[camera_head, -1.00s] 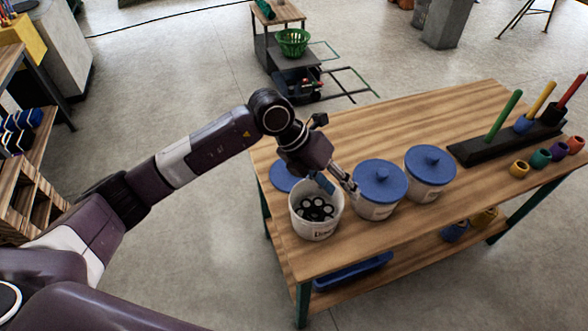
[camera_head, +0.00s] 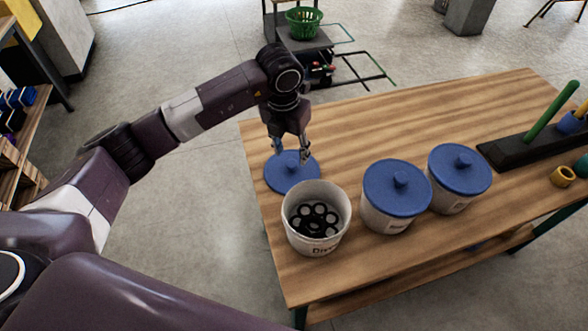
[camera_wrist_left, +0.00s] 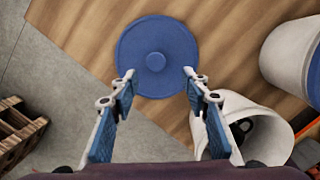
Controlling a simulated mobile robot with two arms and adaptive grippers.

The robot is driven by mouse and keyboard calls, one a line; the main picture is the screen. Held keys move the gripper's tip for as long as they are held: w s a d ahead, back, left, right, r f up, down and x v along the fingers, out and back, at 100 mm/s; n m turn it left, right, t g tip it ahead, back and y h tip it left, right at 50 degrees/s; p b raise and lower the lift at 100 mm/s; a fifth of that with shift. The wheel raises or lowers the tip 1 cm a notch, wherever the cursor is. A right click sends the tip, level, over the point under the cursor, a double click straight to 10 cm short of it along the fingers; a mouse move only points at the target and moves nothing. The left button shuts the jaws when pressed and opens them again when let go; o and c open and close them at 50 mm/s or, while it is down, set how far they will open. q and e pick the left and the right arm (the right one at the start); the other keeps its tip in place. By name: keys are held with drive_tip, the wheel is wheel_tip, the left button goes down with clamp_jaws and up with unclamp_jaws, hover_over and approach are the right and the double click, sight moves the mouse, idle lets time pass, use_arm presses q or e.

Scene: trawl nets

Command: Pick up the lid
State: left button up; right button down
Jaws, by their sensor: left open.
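The loose blue lid (camera_head: 281,178) lies flat on the wooden table, behind and left of the open white bucket (camera_head: 297,235). It is round with a small knob on top. In the left wrist view the lid (camera_wrist_left: 150,80) shows whole, with its knob near the middle. My left gripper (camera_head: 290,152) points down above the lid, and its fingers are spread. In the wrist view the left gripper (camera_wrist_left: 158,75) has its two fingertips apart on either side of the lid's near part, with nothing between them. My right gripper is not in view.
The open bucket holds several black ring-shaped parts (camera_head: 315,220). Two white buckets with blue lids (camera_head: 398,187) (camera_head: 460,168) stand to its right. A black rack with coloured pegs (camera_head: 510,152) is at the right. The table's back middle is clear.

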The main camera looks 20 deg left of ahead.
sight(291, 163)
use_arm(q)
drive_tip(key=shift+w+f, duration=0.1)
drive_tip(key=shift+f, duration=0.45)
drive_tip(key=shift+f+p, duration=0.5)
drive_tip(key=shift+f, duration=0.15)
drive_tip(key=f, duration=0.1)
drive_tip(key=w+f+p, duration=0.1)
drive_tip(key=f, duration=0.1)
drive_tip(key=shift+w+a+f, duration=0.1)
drive_tip(key=shift+a+f, duration=0.1)
drive_tip(key=shift+f, duration=0.05)
drive_tip(key=shift+w+f, duration=0.1)
drive_tip(key=shift+f, duration=0.4)
drive_tip(key=c, duration=1)
